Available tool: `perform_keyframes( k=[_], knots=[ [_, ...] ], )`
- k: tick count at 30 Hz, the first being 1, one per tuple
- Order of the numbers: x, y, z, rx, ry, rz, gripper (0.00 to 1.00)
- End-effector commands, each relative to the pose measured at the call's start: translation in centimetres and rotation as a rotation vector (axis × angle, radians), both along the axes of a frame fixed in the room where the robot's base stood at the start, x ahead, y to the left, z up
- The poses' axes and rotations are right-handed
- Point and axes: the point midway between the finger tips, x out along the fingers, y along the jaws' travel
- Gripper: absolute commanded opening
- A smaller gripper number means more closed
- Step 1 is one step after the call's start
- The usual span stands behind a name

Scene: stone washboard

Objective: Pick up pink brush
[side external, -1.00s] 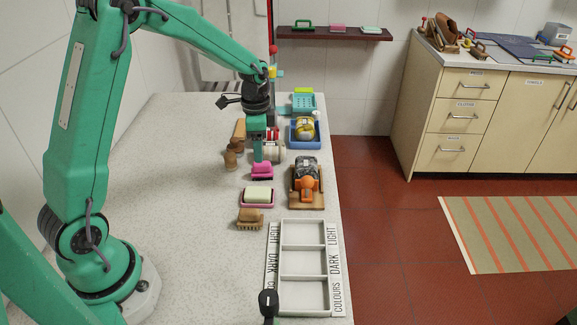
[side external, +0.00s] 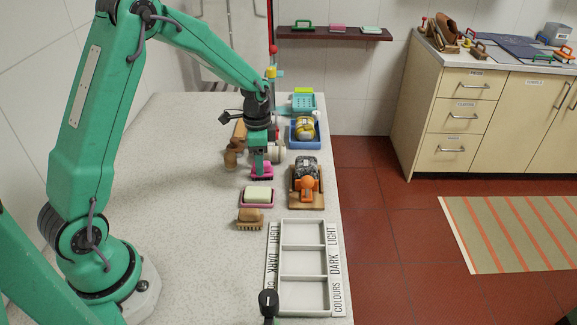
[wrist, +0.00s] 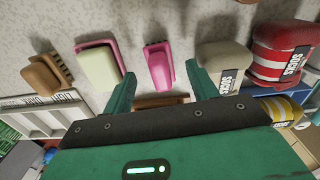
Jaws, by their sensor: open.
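The pink brush (side external: 262,171) stands on the speckled worktop (side external: 190,190), just behind a soap in a pink dish. My gripper (side external: 259,165) is low over the brush, and its fingers partly hide it in the side view. In the wrist view the brush (wrist: 159,65) lies ahead of the gap between the two green fingers of my gripper (wrist: 160,85). The jaws are open with nothing between them that I can make out. Whether a finger touches the brush cannot be told.
The soap in its pink dish (side external: 257,196) and a wooden brush (side external: 249,219) are nearer the camera. A rolled beige sock bundle (wrist: 224,62) lies close beside the brush. A wooden board with an orange-topped item (side external: 306,186) is right. A divided sorting tray (side external: 304,266) lies in front.

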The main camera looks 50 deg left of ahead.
Motion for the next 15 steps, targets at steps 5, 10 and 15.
perform_keyframes(
  k=[5, 10, 15],
  knots=[
    [0.0, -0.1, -2.2, -0.001, 0.002, 0.000, 0.58],
    [0.0, -0.1, -3.4, 0.000, 0.000, 0.000, 0.58],
    [0.1, -0.1, -3.5, 0.000, -0.001, 0.000, 0.58]
  ],
)
